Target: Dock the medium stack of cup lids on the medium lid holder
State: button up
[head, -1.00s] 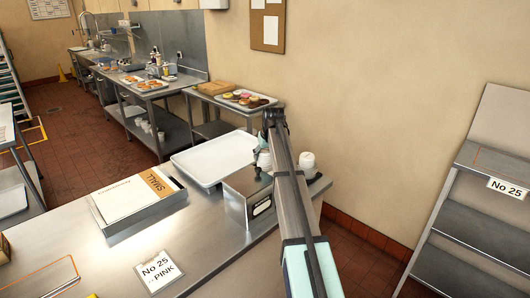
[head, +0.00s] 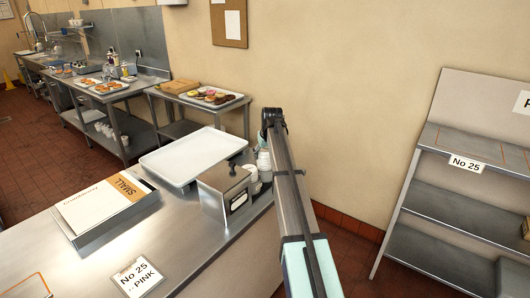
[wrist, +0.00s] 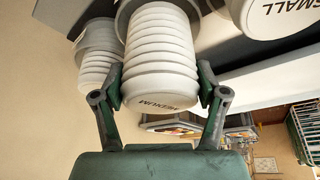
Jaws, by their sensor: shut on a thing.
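The white ribbed stack of lids marked MEDIUM (wrist: 160,55) fills the middle of the wrist view, its lettered end towards the camera. My gripper (wrist: 161,82) has one finger on each side of this stack and is shut on it. A wider grey-white round piece shows at the stack's far end; I cannot tell whether it is part of the holder. In the head view, my arm hides the gripper and the held stack. White round items (head: 264,162) show just left of the arm, at the counter's far end. I cannot identify the medium lid holder.
In the wrist view, another white stack (wrist: 97,62) stands close on the left, and a round piece marked SMALL (wrist: 285,14) is at upper right. In the head view, a metal box with a knob (head: 226,188) and a white tray (head: 193,156) are on the counter. A shelf unit (head: 450,200) stands right.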

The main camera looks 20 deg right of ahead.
aim_at(265, 161)
jog(key=shift+f+b, duration=0.55)
jog(key=shift+f, duration=0.95)
jog(key=shift+s+f, duration=0.1)
jog(key=shift+f, duration=0.45)
dwell(0.6)
jog(key=o, duration=0.9)
jog(key=shift+r, duration=0.1)
jog(key=shift+p+v, duration=2.5)
jog(key=shift+v, duration=2.95)
